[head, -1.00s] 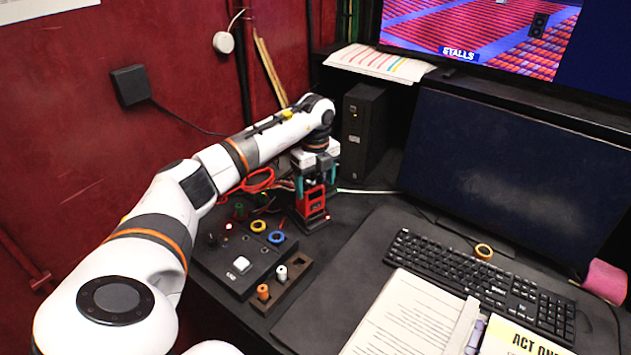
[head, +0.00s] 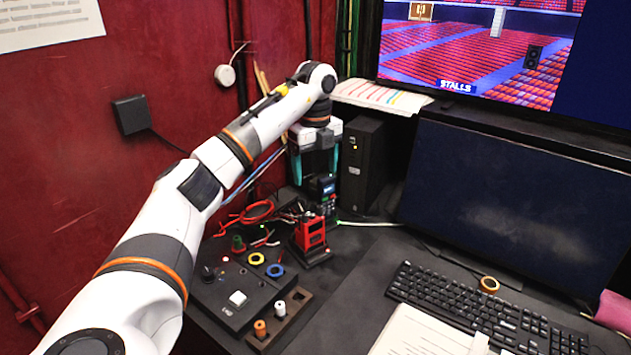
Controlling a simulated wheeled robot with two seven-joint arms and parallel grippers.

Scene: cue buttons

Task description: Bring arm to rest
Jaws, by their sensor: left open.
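My left arm reaches in from the left, and its gripper (head: 317,172) points down with teal fingers spread apart. It is empty and hangs above and behind a red device (head: 310,232) on a black base, which stands upright on the desk. The cue button box (head: 232,300) lies nearer on the desk, with a white lit button (head: 237,298), a black knob, a red light, and yellow and blue rings. My right gripper is not in view.
A black computer tower (head: 362,165) stands close right of the gripper. A keyboard (head: 480,305), a dark monitor (head: 510,200) and an open script (head: 425,335) fill the right. The red wall is left.

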